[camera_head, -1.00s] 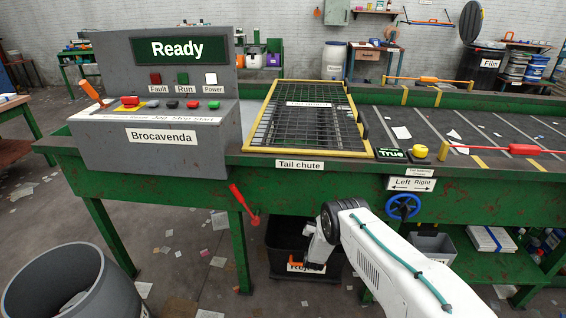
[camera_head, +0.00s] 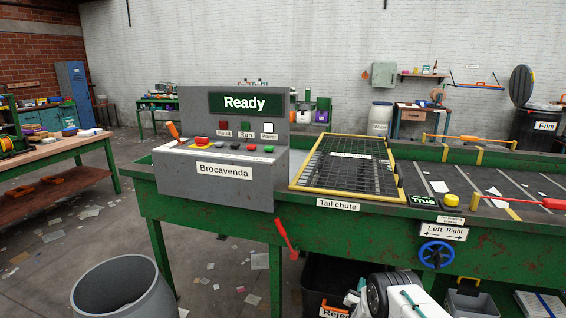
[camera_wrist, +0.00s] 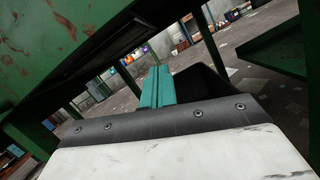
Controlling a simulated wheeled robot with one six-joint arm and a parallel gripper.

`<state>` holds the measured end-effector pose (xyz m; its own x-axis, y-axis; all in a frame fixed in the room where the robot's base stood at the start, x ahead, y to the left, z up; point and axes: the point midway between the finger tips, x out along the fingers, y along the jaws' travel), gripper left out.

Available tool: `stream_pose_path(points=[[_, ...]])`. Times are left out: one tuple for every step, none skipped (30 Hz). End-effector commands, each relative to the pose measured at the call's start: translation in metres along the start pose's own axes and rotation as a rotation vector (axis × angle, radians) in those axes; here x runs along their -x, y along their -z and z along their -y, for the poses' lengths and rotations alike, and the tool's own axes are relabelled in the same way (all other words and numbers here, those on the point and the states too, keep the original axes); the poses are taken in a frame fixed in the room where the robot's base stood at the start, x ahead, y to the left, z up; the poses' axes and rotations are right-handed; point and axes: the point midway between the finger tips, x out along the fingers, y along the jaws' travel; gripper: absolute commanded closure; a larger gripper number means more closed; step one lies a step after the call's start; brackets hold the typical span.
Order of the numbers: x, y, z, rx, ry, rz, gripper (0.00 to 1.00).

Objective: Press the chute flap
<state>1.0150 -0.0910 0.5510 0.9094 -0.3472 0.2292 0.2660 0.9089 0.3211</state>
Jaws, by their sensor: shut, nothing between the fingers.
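The tail chute sits under a yellow-framed black mesh guard (camera_head: 345,162) on the green belt table, with a "Tail chute" label (camera_head: 339,204) on the table's front. I cannot make out a separate flap in the head view. In the wrist view a dark panel (camera_wrist: 110,42) hangs under the green frame at upper left; I cannot tell whether it is the flap. My gripper (camera_wrist: 157,84) shows there as two teal fingers, shut and empty, apart from that panel. In the head view my arm is low at the bottom edge and its fingers are hidden.
A grey control console (camera_head: 225,190) reads "Ready". A red lever (camera_head: 287,238) hangs from the table front. A black Reject bin (camera_head: 318,272) stands below. A blue handwheel (camera_head: 436,254) and a grey bin (camera_head: 125,290) are near. Open littered floor lies to the left.

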Motion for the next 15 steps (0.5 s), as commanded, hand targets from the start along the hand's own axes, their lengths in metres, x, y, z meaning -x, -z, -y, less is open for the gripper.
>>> stream_pose_path(points=[[0.0, 0.0, 0.0, -0.003, 0.0, 0.0, 1.0], [-0.001, -0.001, 0.001, -0.023, 0.0, 0.001, 1.0], [-0.001, 0.0, 0.002, -0.046, 0.002, -0.003, 1.0], [-0.001, 0.002, 0.002, -0.063, 0.004, -0.009, 1.0], [-0.001, 0.003, 0.003, -0.081, 0.006, -0.017, 1.0], [-0.001, 0.006, 0.004, -0.105, 0.011, -0.03, 1.0], [-0.001, 0.008, 0.005, -0.124, 0.014, -0.04, 1.0], [-0.001, 0.01, 0.005, -0.144, 0.017, -0.052, 1.0], [0.0, 0.014, 0.006, -0.171, 0.022, -0.069, 1.0], [0.0, 0.017, 0.006, -0.193, 0.026, -0.083, 1.0], [0.001, 0.021, 0.007, -0.217, 0.032, -0.101, 1.0], [0.003, 0.026, 0.008, -0.249, 0.041, -0.127, 1.0], [0.005, 0.031, 0.009, -0.276, 0.049, -0.149, 1.0], [0.008, 0.037, 0.011, -0.304, 0.06, -0.175, 1.0], [0.013, 0.045, 0.013, -0.342, 0.076, -0.212, 1.0]])
